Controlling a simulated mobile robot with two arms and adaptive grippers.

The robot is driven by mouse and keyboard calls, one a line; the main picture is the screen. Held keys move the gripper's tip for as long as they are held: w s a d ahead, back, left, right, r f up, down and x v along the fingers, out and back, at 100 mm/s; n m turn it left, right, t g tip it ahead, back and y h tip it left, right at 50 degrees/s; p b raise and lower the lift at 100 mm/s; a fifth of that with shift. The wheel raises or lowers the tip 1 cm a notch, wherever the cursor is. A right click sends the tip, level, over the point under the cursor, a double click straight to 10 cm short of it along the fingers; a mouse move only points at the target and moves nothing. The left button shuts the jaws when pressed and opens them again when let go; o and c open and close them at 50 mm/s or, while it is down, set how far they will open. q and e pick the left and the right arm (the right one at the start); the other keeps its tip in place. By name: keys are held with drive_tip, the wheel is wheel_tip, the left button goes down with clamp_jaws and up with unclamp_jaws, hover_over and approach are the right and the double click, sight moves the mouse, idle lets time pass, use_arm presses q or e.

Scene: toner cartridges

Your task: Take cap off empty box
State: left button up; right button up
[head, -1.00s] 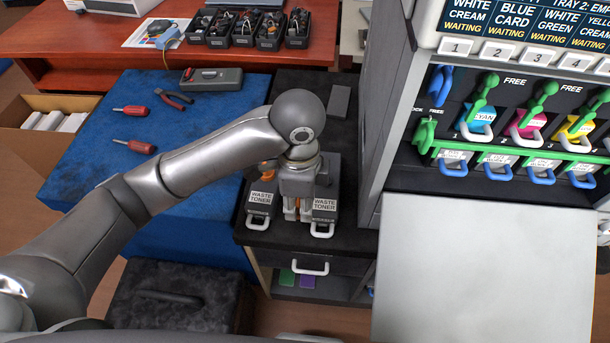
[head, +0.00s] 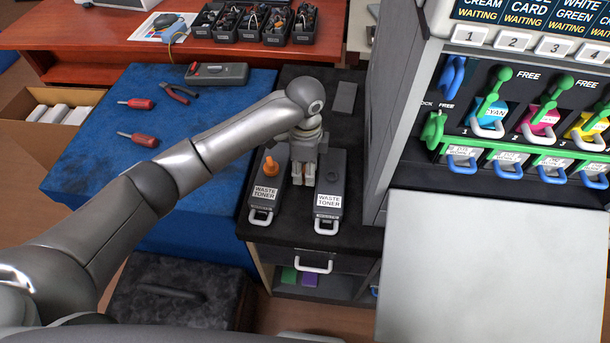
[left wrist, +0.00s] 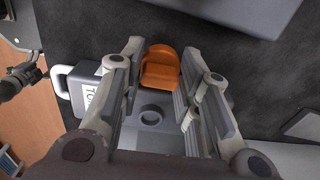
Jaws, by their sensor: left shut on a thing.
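Two grey waste toner boxes stand side by side on the dark cabinet top. The left box (head: 265,182) has an orange cap (head: 270,166) on it. The right box (head: 329,184) shows a bare round port, also seen in the left wrist view as an open port (left wrist: 156,112). My left gripper (head: 302,181) is over the gap between the boxes. In the left wrist view its fingers are shut on a second orange cap (left wrist: 160,69), clear of the port and beside it in the picture. The head view hides this cap behind the gripper. My right gripper is not in view.
A printer with coloured toner cartridges (head: 491,113) and a grey flat panel (head: 490,265) stand right of the cabinet. A blue surface (head: 95,165) at left holds pliers (head: 180,93) and screwdrivers (head: 138,139). A small grey block (head: 344,96) lies behind the boxes.

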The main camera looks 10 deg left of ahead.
sight(305, 186)
use_arm(q)
drive_tip(key=shift+w+f, duration=0.1)
drive_tip(key=shift+f, duration=1.55)
drive_tip(key=shift+f, duration=0.15)
drive_tip(key=o, duration=1.1)
drive_tip(key=shift+o, duration=0.2)
wheel_tip(305, 186, up, 12)
drive_tip(key=shift+r, duration=0.15)
